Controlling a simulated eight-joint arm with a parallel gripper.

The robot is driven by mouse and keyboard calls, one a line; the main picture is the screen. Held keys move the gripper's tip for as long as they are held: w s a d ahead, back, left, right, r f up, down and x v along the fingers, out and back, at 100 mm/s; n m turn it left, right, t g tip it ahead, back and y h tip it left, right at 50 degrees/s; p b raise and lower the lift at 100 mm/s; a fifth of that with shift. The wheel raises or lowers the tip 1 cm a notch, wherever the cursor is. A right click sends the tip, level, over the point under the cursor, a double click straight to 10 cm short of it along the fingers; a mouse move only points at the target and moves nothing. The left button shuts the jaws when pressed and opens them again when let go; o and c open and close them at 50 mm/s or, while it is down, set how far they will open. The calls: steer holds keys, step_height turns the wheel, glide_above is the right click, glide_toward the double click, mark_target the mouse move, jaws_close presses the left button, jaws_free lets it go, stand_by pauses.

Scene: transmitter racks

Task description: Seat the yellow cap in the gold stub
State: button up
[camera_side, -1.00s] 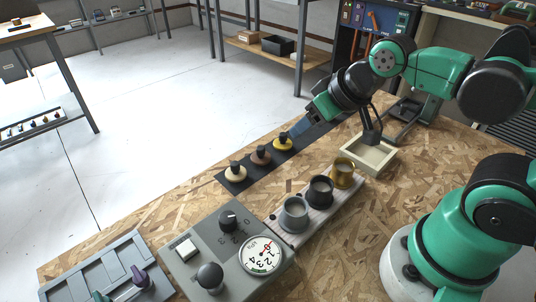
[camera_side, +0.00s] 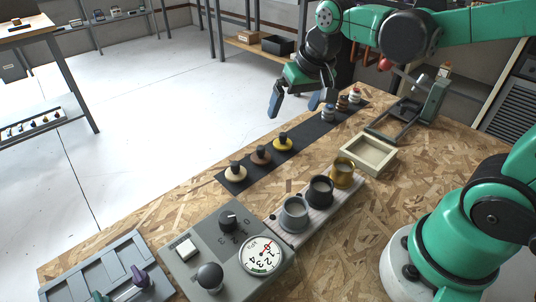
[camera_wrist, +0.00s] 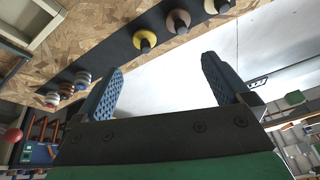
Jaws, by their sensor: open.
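The yellow cap (camera_side: 283,143), with a black knob on top, stands on a dark strip at the back edge of the board table. It also shows in the wrist view (camera_wrist: 145,40), up and between the fingers' directions. The gold stub (camera_side: 343,172) stands upright at the far end of a pale rail, its open top facing up and empty. My gripper (camera_side: 296,106) is open and empty, raised above and behind the yellow cap in the side view. Its two blue fingers also show in the wrist view (camera_wrist: 160,85), wide apart with nothing between them.
A cream cap (camera_side: 235,171) and a brown cap (camera_side: 261,155) share the dark strip, with several striped pieces (camera_side: 328,113) farther along. Grey (camera_side: 294,213) and black (camera_side: 320,191) stubs adjoin the gold one. A cream tray (camera_side: 385,150) and a control box (camera_side: 187,270) stand nearby.

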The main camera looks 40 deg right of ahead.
mark_target(283, 134)
steer(key=w+d+f+m+g, duration=0.1)
steer(key=w+f, duration=0.1)
steer(key=w+d+f+m+g, duration=0.1)
steer(key=w+f+m, duration=0.1)
steer(key=w+d+f+m+g, duration=0.1)
steer(key=w+d+f+m, duration=0.1)
steer(key=f, duration=0.1)
steer(key=shift+w+f+g, duration=0.1)
steer(key=shift+w+g, duration=0.1)
steer(key=shift+g, duration=0.2)
steer(key=shift+d+f, duration=0.1)
steer(key=shift+f, duration=2.9)
steer(key=c, duration=1.3)
steer(key=shift+c, duration=0.2)
